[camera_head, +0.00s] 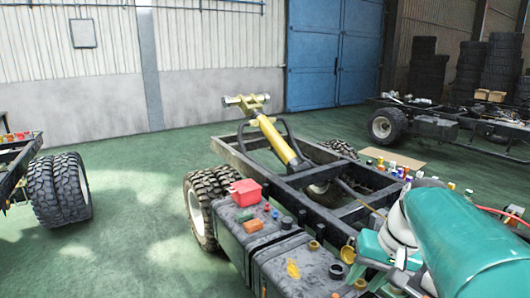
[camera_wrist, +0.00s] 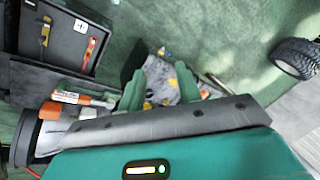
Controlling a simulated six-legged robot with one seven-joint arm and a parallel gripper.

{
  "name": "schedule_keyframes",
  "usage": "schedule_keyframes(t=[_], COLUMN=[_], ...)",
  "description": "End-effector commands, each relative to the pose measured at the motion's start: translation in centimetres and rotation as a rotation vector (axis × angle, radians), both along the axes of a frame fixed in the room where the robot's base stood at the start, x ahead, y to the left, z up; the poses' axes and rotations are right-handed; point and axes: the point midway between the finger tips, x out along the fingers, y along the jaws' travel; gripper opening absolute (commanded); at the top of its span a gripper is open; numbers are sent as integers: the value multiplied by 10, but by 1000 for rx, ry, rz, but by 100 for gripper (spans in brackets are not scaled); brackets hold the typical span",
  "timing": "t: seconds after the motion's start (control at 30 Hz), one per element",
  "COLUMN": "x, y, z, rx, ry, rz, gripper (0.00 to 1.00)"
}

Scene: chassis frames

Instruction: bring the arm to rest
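My teal arm (camera_head: 468,235) reaches in from the right edge of the head view. My gripper (camera_head: 376,262) is at its lower left end, over the near right part of the truck chassis (camera_head: 345,210). In the wrist view my gripper (camera_wrist: 165,68) shows two green fingers standing apart. A grey surface with yellow patches shows in the gap. I see nothing clearly held. The arm is partly cut off by the frame edge, and whether the fingers touch anything is hard to tell.
Black boxes (camera_head: 238,246) on the near side carry a red container (camera_head: 246,192) and small items. A yellow cylinder (camera_head: 272,135) stands tilted on the frame. Small coloured items (camera_head: 392,168) lie beyond. Open green floor (camera_head: 130,245) lies left. The wrist view shows a tool tray (camera_wrist: 65,35).

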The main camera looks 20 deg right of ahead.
Motion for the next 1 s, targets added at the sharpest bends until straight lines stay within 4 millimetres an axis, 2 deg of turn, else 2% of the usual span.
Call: schedule_keyframes(t=[0.03,0.2,0.3,0.43,0.6,1.0], x=[6,13,10,3,-4,-5], y=[27,100,139,180,205,207], z=[-1,-9,-15,-22,-27,-28], rx=[-38,-169,-244,-321,-370,-375], ry=[-11,-61,-110,-186,-248,-254], rz=[59,217,312,415,485,490], gripper=[34,34,34,34,34,34])
